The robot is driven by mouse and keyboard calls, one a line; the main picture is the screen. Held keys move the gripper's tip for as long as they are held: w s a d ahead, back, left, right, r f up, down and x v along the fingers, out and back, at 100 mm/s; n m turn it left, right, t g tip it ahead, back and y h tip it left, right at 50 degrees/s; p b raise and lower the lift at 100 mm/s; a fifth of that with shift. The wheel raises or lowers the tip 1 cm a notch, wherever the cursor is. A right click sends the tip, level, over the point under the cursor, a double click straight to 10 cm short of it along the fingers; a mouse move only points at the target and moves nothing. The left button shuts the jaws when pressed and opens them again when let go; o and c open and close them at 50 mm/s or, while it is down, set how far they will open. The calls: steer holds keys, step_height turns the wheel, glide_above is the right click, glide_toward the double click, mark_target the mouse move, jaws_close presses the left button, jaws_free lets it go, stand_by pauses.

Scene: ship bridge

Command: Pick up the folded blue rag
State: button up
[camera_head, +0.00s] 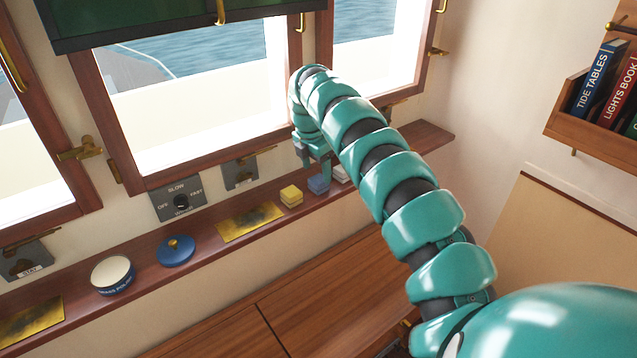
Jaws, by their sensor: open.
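The folded blue rag (318,185) lies on the narrow wooden window ledge (226,206), below the window. A folded yellow cloth (291,196) is just left of it, and a whitish folded cloth (341,175) is just right of it, partly hidden by my arm. My teal arm arches in from the lower right and bends down at its far end. My gripper (316,172) points down right over the blue rag, with its fingers around or just above it. I cannot tell whether the fingers touch the rag. The jaws are open.
The wiper switch (179,200) is on the wall behind. A book rack (566,130) hangs at right. The ledge's right end looks clear.

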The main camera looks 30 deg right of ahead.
mark_target(319, 179)
steer(key=shift+w+d+f+p, duration=0.2)
steer(key=shift+f+p, duration=0.2)
steer(key=shift+f, duration=0.35)
steer(key=shift+w+d+f+p, duration=0.2)
steer(key=shift+f+p, duration=0.15)
steer(key=shift+f, duration=0.4)
steer(key=shift+d+f+p, duration=0.25)
steer(key=shift+f+p, duration=0.1)
steer(key=shift+f, duration=0.95)
steer(key=c, duration=1.1)
